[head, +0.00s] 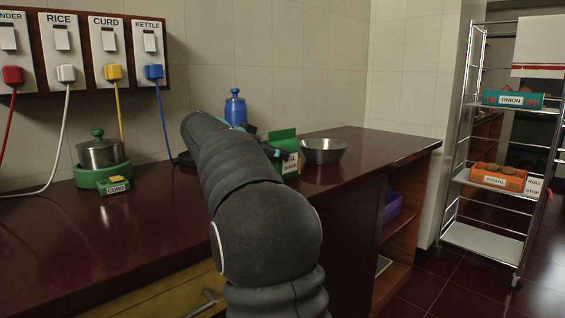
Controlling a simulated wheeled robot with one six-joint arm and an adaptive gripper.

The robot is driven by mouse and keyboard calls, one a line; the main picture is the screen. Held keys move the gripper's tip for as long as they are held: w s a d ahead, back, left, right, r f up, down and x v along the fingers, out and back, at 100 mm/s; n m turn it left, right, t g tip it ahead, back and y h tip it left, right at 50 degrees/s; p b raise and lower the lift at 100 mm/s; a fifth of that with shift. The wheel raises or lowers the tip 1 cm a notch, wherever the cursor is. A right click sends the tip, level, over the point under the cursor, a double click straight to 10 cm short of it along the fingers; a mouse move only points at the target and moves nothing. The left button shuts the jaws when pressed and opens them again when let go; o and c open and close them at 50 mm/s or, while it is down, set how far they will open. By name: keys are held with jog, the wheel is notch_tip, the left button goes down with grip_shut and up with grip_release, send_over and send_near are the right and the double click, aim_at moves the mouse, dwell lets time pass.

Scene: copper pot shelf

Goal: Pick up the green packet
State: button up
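A green object (282,136), which may be the green packet, stands on the dark red counter just right of my arm. A white label card (290,163) ending in "AL" is at its front; its left part is hidden by my arm. My dark arm rises from the bottom middle and reaches up and left over the counter.
A metal bowl (324,150) sits right of the green object. A blue kettle (235,107) is behind my arm. A steel pot (100,152) on a green base stands at left, near hanging cords. A wire rack (485,238) stands at right beyond open floor.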

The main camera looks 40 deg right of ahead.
jog(key=shift+x, duration=2)
jog(key=shift+s, duration=0.15)
jog(key=shift+c, duration=0.2)
jog(key=c, duration=1.5)
jog(key=shift+o, duration=0.2)
